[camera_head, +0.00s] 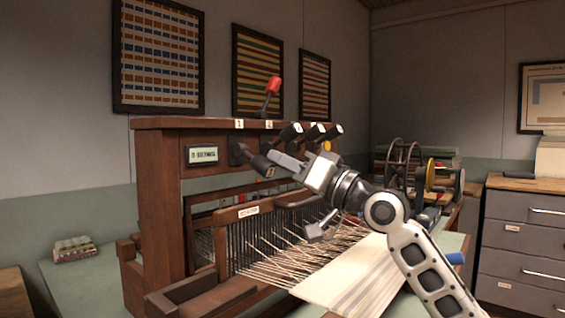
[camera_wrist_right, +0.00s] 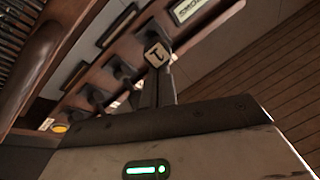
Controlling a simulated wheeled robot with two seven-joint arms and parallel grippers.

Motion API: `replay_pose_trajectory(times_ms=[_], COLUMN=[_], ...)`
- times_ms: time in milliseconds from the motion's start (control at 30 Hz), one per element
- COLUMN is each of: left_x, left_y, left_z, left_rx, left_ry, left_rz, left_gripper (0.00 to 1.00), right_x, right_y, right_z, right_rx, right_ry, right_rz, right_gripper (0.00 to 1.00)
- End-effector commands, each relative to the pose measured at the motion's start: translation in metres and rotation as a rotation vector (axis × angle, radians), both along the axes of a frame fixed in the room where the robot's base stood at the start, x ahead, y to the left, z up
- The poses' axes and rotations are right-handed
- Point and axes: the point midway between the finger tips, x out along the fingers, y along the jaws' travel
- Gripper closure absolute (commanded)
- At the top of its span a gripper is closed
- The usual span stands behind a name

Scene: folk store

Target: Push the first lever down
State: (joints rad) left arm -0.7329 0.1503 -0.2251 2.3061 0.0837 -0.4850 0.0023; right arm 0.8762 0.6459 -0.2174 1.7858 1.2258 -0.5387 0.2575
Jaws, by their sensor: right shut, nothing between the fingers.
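The wooden loom (camera_head: 160,190) has a row of dark levers on its top beam. The first lever (camera_head: 262,165), whose knob end is marked 1 in the right wrist view (camera_wrist_right: 157,53), tilts downward. The other levers (camera_head: 290,132) beside it tilt upward. My right gripper (camera_head: 276,157) is shut and empty. Its fingertips (camera_wrist_right: 155,88) are at the first lever's knob, overlapping it in view; I cannot tell whether they touch. My left gripper is not in view.
Warp threads and striped cloth (camera_head: 350,280) stretch below my right arm. A spool winder (camera_head: 430,175) and a grey drawer cabinet (camera_head: 525,235) are at the right.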

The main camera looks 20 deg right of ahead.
Motion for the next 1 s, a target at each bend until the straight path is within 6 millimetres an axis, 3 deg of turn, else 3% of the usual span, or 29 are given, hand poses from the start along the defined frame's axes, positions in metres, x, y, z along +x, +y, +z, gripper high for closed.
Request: replay_pose_trajectory(times_ms=[233, 300, 600, 1000], left_x=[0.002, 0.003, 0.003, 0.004], left_y=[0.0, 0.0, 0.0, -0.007], left_z=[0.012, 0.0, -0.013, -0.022], left_rx=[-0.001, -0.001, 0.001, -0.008], left_ry=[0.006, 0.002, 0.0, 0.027], left_rz=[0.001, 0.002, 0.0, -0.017], left_gripper=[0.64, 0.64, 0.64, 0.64], right_x=[-0.006, -0.021, -0.069, -0.084], right_y=[-0.027, -0.036, -0.068, -0.077], right_z=[0.035, 0.019, 0.005, 0.004], right_rx=[-0.001, -0.004, -0.002, 0.0], right_ry=[-0.003, 0.001, 0.0, -0.001], right_rz=[-0.006, -0.005, -0.003, -0.001], right_gripper=[1.0, 1.0, 1.0, 1.0])
